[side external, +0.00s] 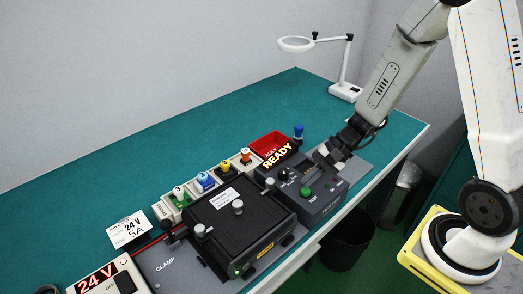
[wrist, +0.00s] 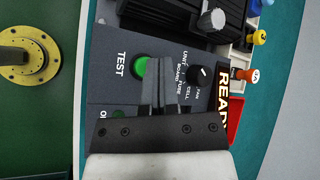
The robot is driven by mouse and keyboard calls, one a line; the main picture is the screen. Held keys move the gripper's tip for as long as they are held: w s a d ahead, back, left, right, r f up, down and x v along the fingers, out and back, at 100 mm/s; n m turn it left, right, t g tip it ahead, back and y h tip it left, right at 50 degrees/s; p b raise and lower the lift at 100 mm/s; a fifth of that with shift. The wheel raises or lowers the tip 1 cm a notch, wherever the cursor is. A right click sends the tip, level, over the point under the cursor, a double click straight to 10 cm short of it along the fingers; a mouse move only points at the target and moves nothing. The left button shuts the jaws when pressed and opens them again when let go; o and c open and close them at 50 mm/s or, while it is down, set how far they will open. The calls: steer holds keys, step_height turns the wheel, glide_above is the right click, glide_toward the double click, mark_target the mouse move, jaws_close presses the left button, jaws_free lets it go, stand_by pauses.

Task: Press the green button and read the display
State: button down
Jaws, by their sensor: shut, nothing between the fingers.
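The green button (side external: 306,192) sits on the top of a dark grey tester box (side external: 325,208). In the wrist view the button (wrist: 139,67) is lit green beside the word TEST. The display (side external: 278,155) shows READY in large letters, with a smaller line above too small to read surely. It is partly in the wrist view (wrist: 223,100). My gripper (side external: 324,155) is shut and empty, above the tester's far right part. In the wrist view its fingertips (wrist: 160,64) overlap the right edge of the button; they look apart from it in the side view.
A black selector knob (side external: 283,173) is on the tester, beside the button. Left of it stands a black clamp fixture (side external: 240,228) with grey knobs. A row of coloured plugs (side external: 225,168), a red bin (side external: 268,143) and a magnifier lamp (side external: 297,44) stand behind. The green bench is clear beyond.

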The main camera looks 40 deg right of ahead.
mark_target(309, 189)
steer(key=shift+f, duration=0.85)
stand_by(1.2)
steer(key=shift+r, duration=0.15)
stand_by(0.3)
steer(key=shift+r, duration=0.65)
steer(key=shift+r, duration=0.1)
steer(key=shift+r, duration=2.45)
steer(key=shift+s, duration=0.1)
